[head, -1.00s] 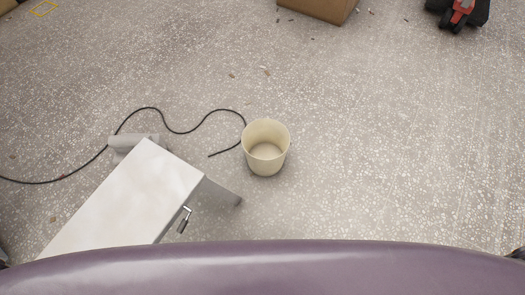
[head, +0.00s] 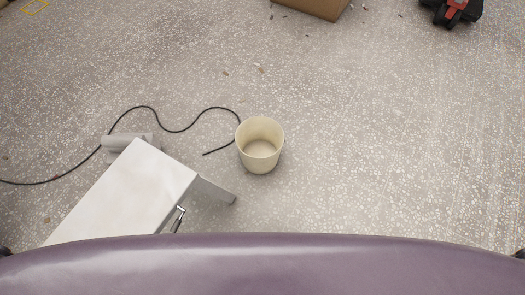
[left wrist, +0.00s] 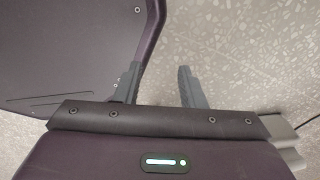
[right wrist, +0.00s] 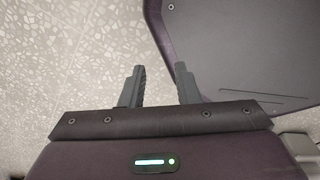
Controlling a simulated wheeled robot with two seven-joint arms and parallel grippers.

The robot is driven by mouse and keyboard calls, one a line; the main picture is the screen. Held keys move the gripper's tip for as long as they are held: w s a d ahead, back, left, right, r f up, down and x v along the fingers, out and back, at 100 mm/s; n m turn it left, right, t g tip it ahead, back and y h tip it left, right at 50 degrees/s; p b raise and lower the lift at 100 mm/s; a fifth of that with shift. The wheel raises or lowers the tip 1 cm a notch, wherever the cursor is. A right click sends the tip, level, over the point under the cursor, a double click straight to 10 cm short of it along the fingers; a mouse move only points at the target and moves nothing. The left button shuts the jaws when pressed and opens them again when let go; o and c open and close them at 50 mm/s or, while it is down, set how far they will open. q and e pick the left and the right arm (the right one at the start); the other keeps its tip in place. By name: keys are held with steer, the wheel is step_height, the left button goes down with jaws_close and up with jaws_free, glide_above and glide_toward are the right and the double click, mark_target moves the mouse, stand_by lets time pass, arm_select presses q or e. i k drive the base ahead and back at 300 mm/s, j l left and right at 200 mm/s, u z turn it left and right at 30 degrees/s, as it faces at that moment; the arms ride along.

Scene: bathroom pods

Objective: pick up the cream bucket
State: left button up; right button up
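The cream bucket (head: 260,146) stands upright and empty on the speckled floor, near the middle of the head view. Neither gripper shows in the head view. In the left wrist view my left gripper (left wrist: 158,78) has its two fingers apart with nothing between them. In the right wrist view my right gripper (right wrist: 160,75) also has its fingers apart and empty. The bucket shows in neither wrist view, so both grippers are away from it.
A white cabinet-like box (head: 125,195) with a metal handle stands left and in front of the bucket. A black cable (head: 182,130) runs beside the bucket. A cardboard box (head: 315,6) and a red-black machine (head: 452,10) are far back. Floor right of the bucket is clear.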

mark_target(259, 140)
steer(key=i+l+u, duration=0.1)
steer(key=l, duration=0.25)
steer(key=i+l+u, duration=0.1)
steer(key=i+l, duration=0.15)
steer(key=i+l+u, duration=0.1)
steer(key=l, duration=0.35)
steer(key=i+l+u, duration=0.1)
steer(key=l, duration=0.3)
steer(key=i, duration=0.1)
